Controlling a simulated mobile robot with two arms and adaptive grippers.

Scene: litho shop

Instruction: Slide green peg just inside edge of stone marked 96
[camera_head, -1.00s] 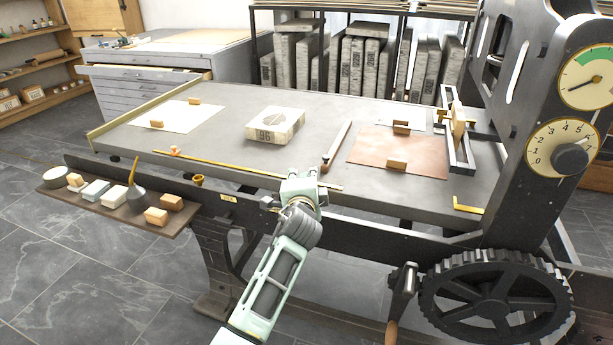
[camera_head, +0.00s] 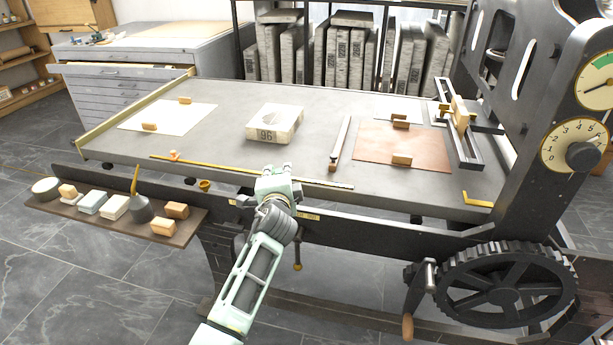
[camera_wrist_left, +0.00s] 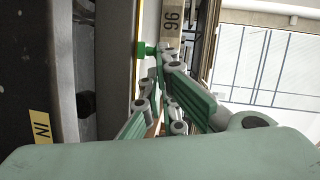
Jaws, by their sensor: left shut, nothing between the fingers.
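The pale stone marked 96 (camera_head: 274,123) lies on the press bed, and its 96 face also shows in the wrist view (camera_wrist_left: 172,18). A brass rule (camera_head: 225,168) runs along the bed's front edge. The green peg (camera_wrist_left: 147,48) shows in the wrist view at the rule's edge, below the stone's marked face. In the head view the peg is hidden, seemingly by my gripper. My left gripper (camera_head: 279,168) is shut and empty at the rule, in front of the stone. Its fingertips (camera_wrist_left: 167,50) are right beside the peg; I cannot tell whether they touch. My right gripper is not in view.
An orange-tan slider (camera_head: 174,156) sits on the rule's left part. A wooden-handled bar (camera_head: 341,138) and a copper sheet (camera_head: 420,146) lie right of the stone. A side shelf (camera_head: 95,212) with blocks is at front left. A crank wheel (camera_head: 490,283) stands at lower right.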

